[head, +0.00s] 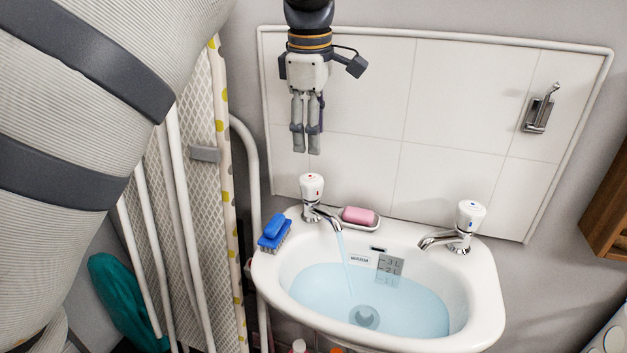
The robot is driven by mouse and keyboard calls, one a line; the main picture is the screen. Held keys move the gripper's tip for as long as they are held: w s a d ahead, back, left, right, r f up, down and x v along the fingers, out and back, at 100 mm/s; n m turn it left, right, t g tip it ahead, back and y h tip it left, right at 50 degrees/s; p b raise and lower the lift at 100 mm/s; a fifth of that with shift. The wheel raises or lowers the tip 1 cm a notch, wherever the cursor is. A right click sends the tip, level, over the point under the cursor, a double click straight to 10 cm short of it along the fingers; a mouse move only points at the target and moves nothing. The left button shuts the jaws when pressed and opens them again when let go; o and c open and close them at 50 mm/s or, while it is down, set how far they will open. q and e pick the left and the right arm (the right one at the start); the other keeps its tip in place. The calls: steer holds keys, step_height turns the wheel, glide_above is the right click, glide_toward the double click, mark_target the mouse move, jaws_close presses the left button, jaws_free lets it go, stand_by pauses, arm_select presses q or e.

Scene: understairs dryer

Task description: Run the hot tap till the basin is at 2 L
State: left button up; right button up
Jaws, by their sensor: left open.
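The hot tap (313,188), a white knob with a red dot on a chrome spout, stands at the basin's back left. A thin stream of water (344,262) runs from its spout into the white basin (487,312). Pale blue water (412,305) covers the basin floor and drain. A grey level scale (390,265) on the back wall reads 3 L, 2 L and 1 L. The 1 L mark looks under water and the surface lies close to the 2 L mark. My left gripper (306,152) is open and empty, pointing down above the hot tap, apart from it. My right gripper is not in view.
A second tap (464,222) stands at the back right, with no stream visible. A pink soap in a dish (358,217) and a blue brush (273,234) sit on the rim near the hot tap. A hook (540,108) is on the tiled wall. An ironing board (190,190) stands left.

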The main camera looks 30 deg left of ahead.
mark_target(311, 178)
arm_select(q)
steer(key=shift+n, duration=0.3)
steer(key=f, duration=0.4)
steer(key=w+f, duration=0.1)
steer(key=f, duration=0.3)
steer(key=a+f, duration=0.1)
steer(key=f, duration=0.3)
steer(key=shift+w+a, duration=0.1)
steer(key=shift+w, duration=0.05)
steer(key=c, duration=0.9)
